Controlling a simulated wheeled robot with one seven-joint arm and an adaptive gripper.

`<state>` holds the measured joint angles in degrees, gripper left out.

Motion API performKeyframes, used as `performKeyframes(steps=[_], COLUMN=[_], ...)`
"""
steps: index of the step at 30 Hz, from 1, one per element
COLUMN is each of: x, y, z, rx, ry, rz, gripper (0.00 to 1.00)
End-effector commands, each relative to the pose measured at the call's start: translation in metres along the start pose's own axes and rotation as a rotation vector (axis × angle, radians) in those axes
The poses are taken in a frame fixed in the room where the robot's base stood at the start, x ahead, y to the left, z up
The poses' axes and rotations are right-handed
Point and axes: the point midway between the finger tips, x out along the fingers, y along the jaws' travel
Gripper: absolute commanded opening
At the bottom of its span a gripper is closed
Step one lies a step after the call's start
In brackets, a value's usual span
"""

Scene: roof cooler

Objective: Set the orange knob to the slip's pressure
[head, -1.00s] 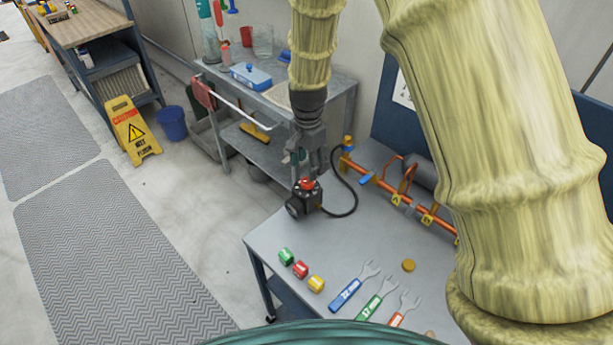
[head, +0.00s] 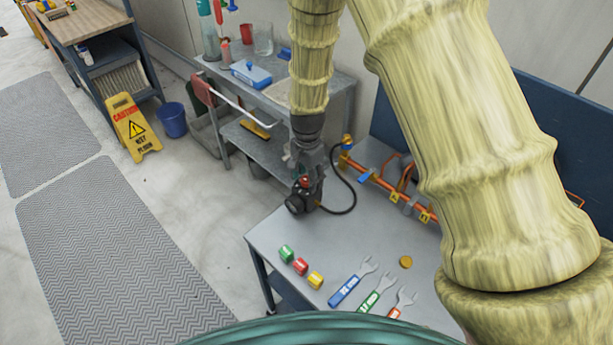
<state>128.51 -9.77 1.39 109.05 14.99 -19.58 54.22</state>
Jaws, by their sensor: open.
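The orange-red knob (head: 304,182) sits on top of a small black regulator (head: 309,199) at the back left corner of the grey bench. A round gauge (head: 294,204) is on the regulator's left side; its reading is too small to make out. My gripper (head: 305,174) points down and is open at the knob, with its fingers close around or beside it. I cannot tell whether they touch it. No slip shows now; my arm covers part of the blue back panel (head: 393,122).
A black hose (head: 351,190) runs from the regulator to an orange pipe rail (head: 378,181) with yellow tags. Green, red and yellow blocks (head: 301,266), several wrenches (head: 353,284) and a brass disc (head: 405,262) lie on the bench (head: 270,234). A grey shelf cart (head: 342,91) stands behind.

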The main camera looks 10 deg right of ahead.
Motion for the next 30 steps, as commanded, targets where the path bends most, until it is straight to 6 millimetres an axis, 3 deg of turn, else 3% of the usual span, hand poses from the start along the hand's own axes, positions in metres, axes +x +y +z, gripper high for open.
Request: performKeyframes(steps=[1, 8, 20, 30], x=[-0.0001, -0.0001, 0.0003, 0.0008], y=[-0.0001, 0.0001, 0.0008, 0.0012], z=[0.0000, 0.0000, -0.0002, -0.0004], rx=[0.000, 0.000, -0.057, -0.300], ry=[0.000, 0.000, -0.001, -0.001], rz=[0.000, 0.000, 0.001, 0.001], gripper=[0.53, 0.11, 0.10, 0.10])
